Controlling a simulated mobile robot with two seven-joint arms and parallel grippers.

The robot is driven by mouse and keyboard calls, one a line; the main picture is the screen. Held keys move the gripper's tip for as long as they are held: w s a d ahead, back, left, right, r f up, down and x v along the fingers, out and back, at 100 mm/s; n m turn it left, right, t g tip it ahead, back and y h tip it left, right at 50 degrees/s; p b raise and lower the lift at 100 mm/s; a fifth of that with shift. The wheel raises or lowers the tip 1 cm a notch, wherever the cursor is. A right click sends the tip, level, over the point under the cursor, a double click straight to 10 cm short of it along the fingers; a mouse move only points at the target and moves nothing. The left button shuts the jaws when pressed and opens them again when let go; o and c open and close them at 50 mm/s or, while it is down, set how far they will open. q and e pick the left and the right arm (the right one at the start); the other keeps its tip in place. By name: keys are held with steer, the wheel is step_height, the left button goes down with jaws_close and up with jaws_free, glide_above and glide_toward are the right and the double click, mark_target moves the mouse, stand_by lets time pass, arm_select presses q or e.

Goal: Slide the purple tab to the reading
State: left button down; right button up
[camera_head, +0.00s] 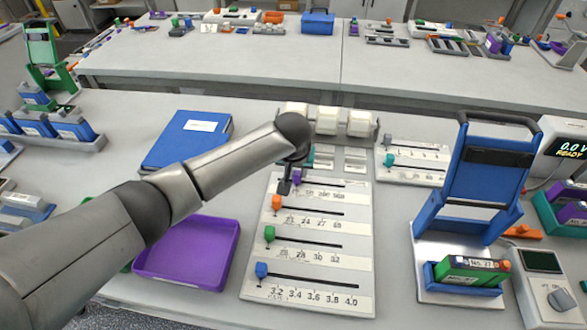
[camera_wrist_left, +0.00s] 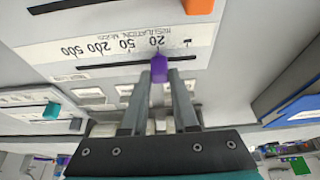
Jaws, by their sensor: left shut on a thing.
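The slider board (camera_head: 306,300) stands in the middle of the near table with several horizontal slots, each with a coloured tab. The purple tab (camera_head: 297,175) is in the top slot, near its left end. In the left wrist view the purple tab (camera_wrist_left: 158,67) sits between the two fingers of my left gripper (camera_wrist_left: 158,80), which is shut on it. The tab is beside the 20 mark of an insulation scale (camera_wrist_left: 125,40) seen upside down. In the head view my left gripper (camera_head: 287,184) partly hides the tab. My right gripper is not in view.
Orange (camera_head: 277,202), green (camera_head: 269,233) and blue (camera_head: 261,270) tabs sit at the left of the lower slots. A purple tray (camera_head: 226,262) and blue binder (camera_head: 187,138) lie left. A blue press (camera_head: 490,180) and a meter with a dark screen (camera_head: 543,261) stand right.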

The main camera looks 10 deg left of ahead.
arm_select(q)
steer(key=c, duration=0.7)
jaws_free()
steer(key=shift+s+r, duration=0.2)
steer(key=shift+r, duration=0.3)
steer(key=p+v, duration=0.3)
steer(key=v, duration=1.1)
steer(key=shift+s, duration=0.15)
